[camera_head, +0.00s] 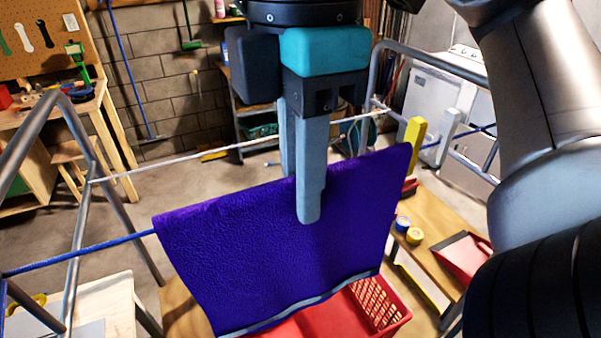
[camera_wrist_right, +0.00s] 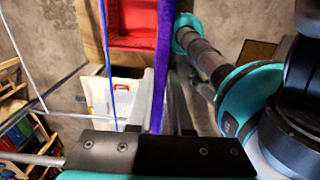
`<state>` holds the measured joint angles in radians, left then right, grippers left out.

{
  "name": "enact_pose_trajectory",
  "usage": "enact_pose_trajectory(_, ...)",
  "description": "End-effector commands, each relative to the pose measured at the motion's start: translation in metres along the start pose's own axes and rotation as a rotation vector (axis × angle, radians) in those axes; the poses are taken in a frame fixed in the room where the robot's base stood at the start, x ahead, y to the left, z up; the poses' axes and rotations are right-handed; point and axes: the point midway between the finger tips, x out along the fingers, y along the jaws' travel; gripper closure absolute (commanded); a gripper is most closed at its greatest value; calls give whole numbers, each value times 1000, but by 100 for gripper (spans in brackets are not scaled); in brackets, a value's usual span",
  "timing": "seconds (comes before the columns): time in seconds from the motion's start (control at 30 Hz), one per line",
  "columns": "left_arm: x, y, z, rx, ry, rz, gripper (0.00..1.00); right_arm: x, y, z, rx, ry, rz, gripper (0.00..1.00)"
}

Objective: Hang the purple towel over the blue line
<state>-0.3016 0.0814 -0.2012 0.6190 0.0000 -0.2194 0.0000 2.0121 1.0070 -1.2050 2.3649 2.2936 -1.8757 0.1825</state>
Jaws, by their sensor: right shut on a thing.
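The purple towel (camera_head: 270,240) hangs spread out from my right gripper (camera_head: 305,205), with one finger in front of it and the other behind its top edge. A pale stripe runs along its lower edge. The blue line (camera_head: 85,254) meets the towel's left edge just below the top corner and shows again at the right (camera_head: 470,132); the towel hides its middle. In the right wrist view the towel (camera_wrist_right: 165,50) is seen edge-on between the fingers, and the blue line (camera_wrist_right: 107,60) runs beside it with a gap. My left gripper is out of view.
A white line (camera_head: 215,153) runs beyond the blue one. Metal rack frames (camera_head: 85,165) stand at both sides. A red basket (camera_head: 385,305) is below the towel. Tape rolls (camera_head: 413,236) and a red dustpan (camera_head: 465,257) lie on a wooden bench to the right.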

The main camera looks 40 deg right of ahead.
Motion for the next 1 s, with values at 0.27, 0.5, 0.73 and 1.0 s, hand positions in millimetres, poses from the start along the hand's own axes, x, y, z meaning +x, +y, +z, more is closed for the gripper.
enact_pose_trajectory(0.27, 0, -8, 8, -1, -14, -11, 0, 0, 2, 0, 2, 0, -1, 100)
enact_pose_trajectory(0.5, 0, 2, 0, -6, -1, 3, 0, 0, 19, 0, 2, 1, -3, 100)
enact_pose_trajectory(0.73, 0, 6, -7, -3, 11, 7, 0, 0, 37, 0, 2, 1, -3, 100)
enact_pose_trajectory(1.0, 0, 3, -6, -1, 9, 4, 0, 0, 59, 0, 3, 1, -2, 100)
